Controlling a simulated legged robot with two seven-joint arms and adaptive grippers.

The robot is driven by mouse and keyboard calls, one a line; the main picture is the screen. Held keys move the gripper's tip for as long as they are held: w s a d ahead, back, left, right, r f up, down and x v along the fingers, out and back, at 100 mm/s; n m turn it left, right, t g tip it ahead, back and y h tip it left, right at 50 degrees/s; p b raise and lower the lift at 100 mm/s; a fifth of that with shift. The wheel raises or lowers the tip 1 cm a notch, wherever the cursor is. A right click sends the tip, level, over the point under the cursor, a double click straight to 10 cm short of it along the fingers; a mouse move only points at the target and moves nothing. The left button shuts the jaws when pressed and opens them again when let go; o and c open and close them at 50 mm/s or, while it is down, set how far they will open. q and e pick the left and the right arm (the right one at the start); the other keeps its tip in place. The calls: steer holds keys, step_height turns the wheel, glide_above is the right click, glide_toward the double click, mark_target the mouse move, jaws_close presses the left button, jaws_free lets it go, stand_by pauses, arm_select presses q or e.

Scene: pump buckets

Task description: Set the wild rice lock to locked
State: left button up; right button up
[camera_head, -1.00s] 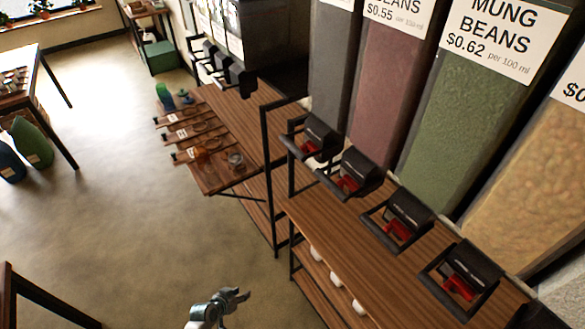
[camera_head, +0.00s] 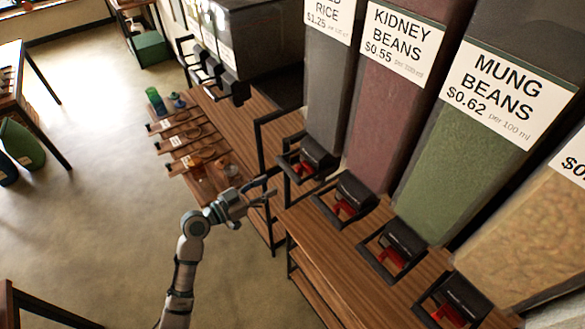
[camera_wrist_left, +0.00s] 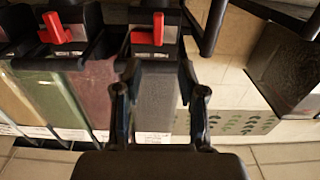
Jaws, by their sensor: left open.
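The wild rice bin (camera_head: 329,90) is a dark grey column; its label is partly cut off and reads "D RICE". Its red lock lever (camera_head: 303,168) sits under the black dispenser head. In the left wrist view the grey bin (camera_wrist_left: 157,105) is in the middle, with a red lever (camera_wrist_left: 158,27) above it. My left gripper (camera_head: 270,186) is open and empty, just left of and slightly below the wild rice dispenser, apart from the lever. Its two fingers (camera_wrist_left: 160,95) show spread in the left wrist view. My right gripper is not in view.
Kidney beans (camera_head: 385,110) and mung beans (camera_head: 455,150) bins stand to the right, with their own red levers. Black frames project from the dispensers over a wooden shelf (camera_head: 325,255). A lower counter (camera_head: 245,118) with jars stands behind.

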mark_target(296, 171)
arm_select(q)
steer(key=p+x, duration=0.2)
steer(key=x, duration=0.8)
steer(key=shift+s, duration=0.2)
steer(key=shift+s+a, duration=0.1)
steer(key=shift+a, duration=0.05)
jaws_close()
